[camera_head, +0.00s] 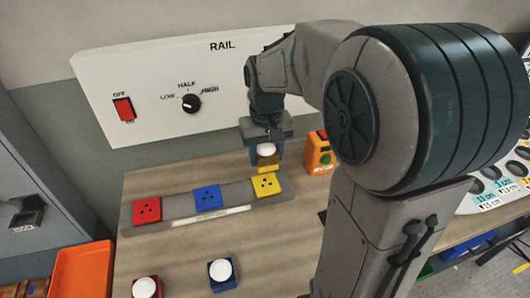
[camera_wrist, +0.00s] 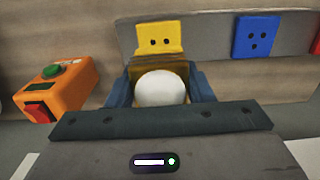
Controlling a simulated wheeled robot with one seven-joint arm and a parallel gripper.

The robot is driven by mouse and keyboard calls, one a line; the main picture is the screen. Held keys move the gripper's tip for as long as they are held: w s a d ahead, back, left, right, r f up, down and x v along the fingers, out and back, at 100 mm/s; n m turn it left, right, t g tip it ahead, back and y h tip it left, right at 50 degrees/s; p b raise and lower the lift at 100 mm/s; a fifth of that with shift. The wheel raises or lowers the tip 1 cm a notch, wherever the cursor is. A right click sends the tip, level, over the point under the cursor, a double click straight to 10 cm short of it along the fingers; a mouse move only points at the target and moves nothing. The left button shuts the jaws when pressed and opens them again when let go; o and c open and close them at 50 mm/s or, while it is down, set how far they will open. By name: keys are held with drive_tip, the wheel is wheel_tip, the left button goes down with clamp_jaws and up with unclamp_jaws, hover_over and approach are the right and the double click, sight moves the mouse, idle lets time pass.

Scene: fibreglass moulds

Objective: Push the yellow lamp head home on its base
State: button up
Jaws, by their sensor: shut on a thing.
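The yellow lamp head, with a white dome (camera_head: 266,150) and a dark yellow body, is held between my gripper's fingers (camera_head: 267,160). In the wrist view its white dome (camera_wrist: 160,88) faces me, and both fingers (camera_wrist: 160,92) flank its body. The yellow base (camera_head: 268,186) is a square socket with holes at the right end of a grey rail strip (camera_head: 176,207). In the head view the lamp head is above and behind this base, seemingly apart from it. In the wrist view the lamp head hides the near part of the yellow base (camera_wrist: 160,38).
A blue base (camera_head: 208,199) and a red base (camera_head: 147,211) share the strip. Blue (camera_head: 221,272) and red (camera_head: 145,288) lamp heads stand near the front. An orange box with buttons (camera_head: 319,155) stands close to my gripper's right. A white RAIL panel (camera_head: 190,70) is behind.

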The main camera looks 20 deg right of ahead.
drive_tip(key=shift+f+b, duration=2.25)
drive_tip(key=shift+f, duration=0.6)
drive_tip(key=shift+s+f, duration=0.1)
drive_tip(key=shift+f, duration=0.5)
drive_tip(key=o, duration=1)
approach(266, 147)
wheel_tip(266, 147, down, 5)
drive_tip(key=shift+f, duration=0.1)
drive_tip(key=s+f+t, duration=0.2)
drive_tip(key=s+f, duration=0.8)
drive_tip(key=s, duration=0.3)
drive_tip(key=shift+s+f+t+p, duration=0.3)
drive_tip(key=shift+t+p, duration=0.1)
drive_tip(key=shift+p, duration=0.05)
